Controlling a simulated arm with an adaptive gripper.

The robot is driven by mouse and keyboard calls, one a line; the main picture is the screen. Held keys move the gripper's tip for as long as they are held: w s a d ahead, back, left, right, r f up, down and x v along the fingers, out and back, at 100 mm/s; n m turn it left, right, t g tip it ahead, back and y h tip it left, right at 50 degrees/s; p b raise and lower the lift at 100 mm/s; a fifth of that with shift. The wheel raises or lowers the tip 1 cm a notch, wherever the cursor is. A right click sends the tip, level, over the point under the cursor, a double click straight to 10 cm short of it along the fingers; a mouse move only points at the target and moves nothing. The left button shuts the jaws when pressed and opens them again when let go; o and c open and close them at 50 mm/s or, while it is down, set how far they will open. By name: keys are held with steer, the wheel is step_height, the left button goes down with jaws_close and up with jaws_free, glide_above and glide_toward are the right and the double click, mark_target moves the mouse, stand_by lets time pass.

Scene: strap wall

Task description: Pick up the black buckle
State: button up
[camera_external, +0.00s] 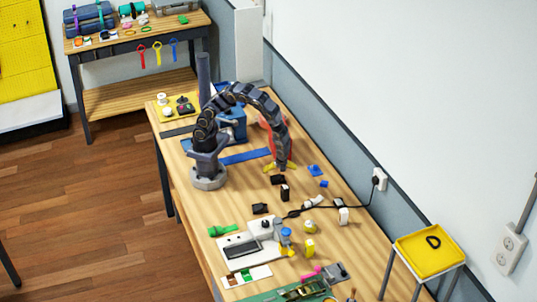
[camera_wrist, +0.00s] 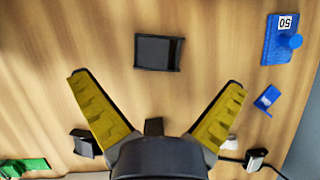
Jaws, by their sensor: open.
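A flat black rectangular piece with a darker recess, which looks like the buckle (camera_wrist: 158,53), lies on the wooden table in the wrist view. It also shows in the external view (camera_external: 278,179), just below my gripper (camera_external: 279,169). In the wrist view my gripper (camera_wrist: 155,84) has its two yellow fingers spread wide with nothing between them. The buckle lies beyond the fingertips, near the midline between them. Two other black pieces are near: a small block (camera_wrist: 154,126) close to the palm, partly hidden by it, and a tilted one (camera_wrist: 84,143) by the left finger.
A blue piece marked 50 (camera_wrist: 282,40) and a small blue piece (camera_wrist: 267,99) lie to the right. A green piece (camera_wrist: 24,167) is at lower left. A black cable (camera_external: 335,209) crosses the table near a white device (camera_external: 240,245). A yellow tray (camera_external: 412,262) stands at right.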

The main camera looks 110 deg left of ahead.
mark_target(278, 177)
steer(key=x, duration=0.5)
steer(key=shift+d+f, duration=0.1)
steer(key=shift+f, duration=0.4)
steer(key=c, duration=1.1)
